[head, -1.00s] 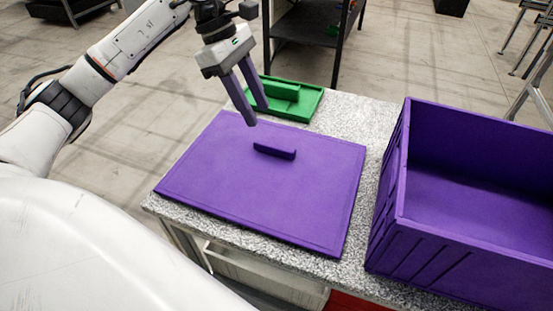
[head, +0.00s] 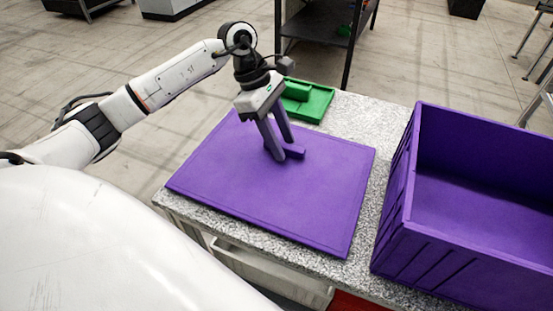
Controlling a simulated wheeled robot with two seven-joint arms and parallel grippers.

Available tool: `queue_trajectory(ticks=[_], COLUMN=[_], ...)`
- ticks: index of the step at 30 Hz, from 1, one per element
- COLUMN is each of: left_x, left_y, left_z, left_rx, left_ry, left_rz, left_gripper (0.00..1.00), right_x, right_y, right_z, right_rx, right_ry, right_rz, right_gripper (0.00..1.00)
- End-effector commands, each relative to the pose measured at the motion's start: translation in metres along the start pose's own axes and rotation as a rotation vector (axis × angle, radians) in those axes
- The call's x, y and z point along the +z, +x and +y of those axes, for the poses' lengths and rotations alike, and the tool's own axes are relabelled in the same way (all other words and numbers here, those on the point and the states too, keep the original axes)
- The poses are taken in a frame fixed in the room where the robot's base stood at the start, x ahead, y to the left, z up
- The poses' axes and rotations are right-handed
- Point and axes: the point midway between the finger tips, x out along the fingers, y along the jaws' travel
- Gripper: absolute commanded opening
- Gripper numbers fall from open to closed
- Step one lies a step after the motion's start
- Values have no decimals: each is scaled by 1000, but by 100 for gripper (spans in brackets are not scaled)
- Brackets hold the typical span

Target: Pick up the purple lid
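The purple lid (head: 240,185) lies flat on the speckled grey table (head: 378,125). It has a raised bar handle (head: 297,152) near its middle. My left gripper (head: 283,153) points down at the lid, with its two fingers apart at the left end of the handle, one on the near side and one toward the far side. The fingers hide part of the handle, and I cannot tell whether they touch it. The lid looks flat on the table. My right gripper is not in view.
A purple open crate (head: 395,215) stands at the right end of the table, close to the lid's right edge. A green lid with a handle (head: 318,106) lies behind the purple lid. A dark shelf rack (head: 350,50) stands behind the table.

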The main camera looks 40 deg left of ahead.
Motion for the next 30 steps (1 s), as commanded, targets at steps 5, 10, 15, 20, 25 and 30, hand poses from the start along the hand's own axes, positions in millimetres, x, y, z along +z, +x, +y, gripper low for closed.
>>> queue_trajectory(ticks=[5, 10, 15, 20, 25, 30], left_x=[0, -1, 0, 0, 0, 2], left_y=[0, 2, 2, 2, 1, -4], left_z=[0, 0, 0, 0, 0, 0], left_rx=[0, 0, 0, 0, 1, 2], left_ry=[0, 0, 0, 0, 1, 1], left_rz=[0, 0, 0, 0, -2, -3], left_gripper=[38, 38, 10, 0, 0, 0], right_x=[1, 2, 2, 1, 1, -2], right_y=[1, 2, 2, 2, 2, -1], right_z=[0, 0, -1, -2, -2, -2], right_rx=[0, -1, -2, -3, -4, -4], right_ry=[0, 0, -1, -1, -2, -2], right_rz=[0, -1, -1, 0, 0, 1], right_gripper=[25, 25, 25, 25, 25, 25])
